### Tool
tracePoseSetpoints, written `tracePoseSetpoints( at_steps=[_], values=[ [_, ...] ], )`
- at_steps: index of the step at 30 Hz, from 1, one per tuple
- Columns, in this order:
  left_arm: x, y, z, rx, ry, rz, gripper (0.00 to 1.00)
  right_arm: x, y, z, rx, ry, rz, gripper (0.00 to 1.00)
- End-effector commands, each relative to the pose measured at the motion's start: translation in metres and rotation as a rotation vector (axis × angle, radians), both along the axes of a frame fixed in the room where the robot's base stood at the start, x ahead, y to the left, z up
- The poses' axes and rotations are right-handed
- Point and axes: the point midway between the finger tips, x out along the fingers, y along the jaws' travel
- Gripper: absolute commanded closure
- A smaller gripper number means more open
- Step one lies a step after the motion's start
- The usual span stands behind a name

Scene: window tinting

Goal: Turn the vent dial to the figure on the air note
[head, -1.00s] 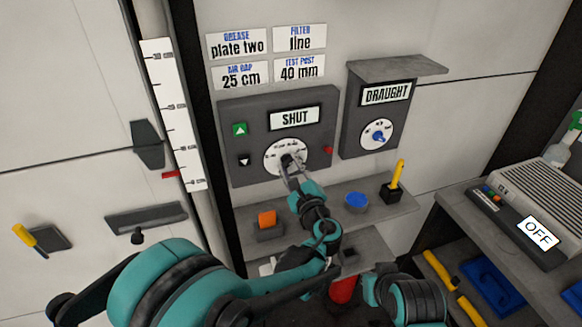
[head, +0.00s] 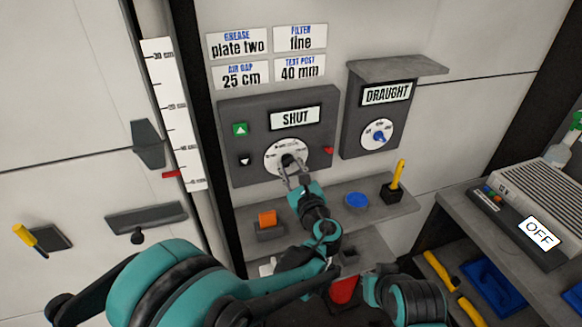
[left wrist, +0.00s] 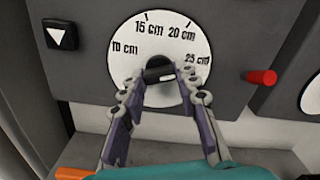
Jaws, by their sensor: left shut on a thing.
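The vent dial (head: 273,166) is a white disc on a dark panel (head: 225,171) under a display reading SHUT (head: 295,118). In the left wrist view the dial (left wrist: 125,66) is marked 10, 15, 20 and 25 cm, from left over the top to right. Its black knob (left wrist: 160,74) sits between the fingertips of my left gripper (left wrist: 160,78), which is shut on it. I cannot tell which figure the knob points to. The air note (head: 241,77) reads AIR GAP 25 cm. My left gripper also shows in the head view (head: 291,168). My right gripper is out of view.
A red knob (head: 329,150) sits right of the dial; up (head: 239,129) and down (head: 244,159) buttons sit left. A DRAUGHT box (head: 359,129) with a smaller dial (head: 377,134) hangs to the right. A shelf (head: 331,197) below holds an orange block (head: 267,217) and a blue disc (head: 356,200).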

Motion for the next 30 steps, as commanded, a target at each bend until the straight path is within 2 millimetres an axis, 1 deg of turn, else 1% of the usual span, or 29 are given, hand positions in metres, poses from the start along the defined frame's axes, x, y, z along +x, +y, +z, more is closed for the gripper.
tracePoseSetpoints(
  at_steps=[3, 4, 5, 6, 14, 17, 20, 27, 30],
  values=[
    [0.0, 0.0, -0.001, 0.0, 0.001, 0.001, 0.98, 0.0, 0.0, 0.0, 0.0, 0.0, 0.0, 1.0],
    [0.0, 0.0, -0.001, 0.0, 0.001, 0.001, 0.61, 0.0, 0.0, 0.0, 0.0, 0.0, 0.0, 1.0],
    [0.0, 0.0, -0.001, 0.0, 0.001, 0.0, 0.54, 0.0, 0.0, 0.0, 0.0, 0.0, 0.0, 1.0],
    [0.0, 0.0, -0.001, 0.0, 0.001, 0.0, 0.48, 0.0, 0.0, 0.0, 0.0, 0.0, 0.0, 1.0],
    [0.0, 0.0, 0.0, -0.001, 0.0, 0.0, 0.48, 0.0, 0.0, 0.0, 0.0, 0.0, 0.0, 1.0],
    [-0.005, -0.002, 0.0, -0.001, 0.0, -0.001, 0.48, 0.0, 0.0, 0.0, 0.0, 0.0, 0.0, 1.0],
    [-0.018, -0.007, 0.0, -0.001, 0.0, -0.003, 0.48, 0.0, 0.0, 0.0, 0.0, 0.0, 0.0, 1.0],
    [-0.057, -0.02, -0.001, -0.001, 0.001, -0.003, 0.48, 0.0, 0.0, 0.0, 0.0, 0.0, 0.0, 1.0],
    [-0.067, -0.023, -0.001, -0.001, 0.0, -0.002, 0.48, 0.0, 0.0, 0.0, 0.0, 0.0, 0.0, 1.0]
  ],
)
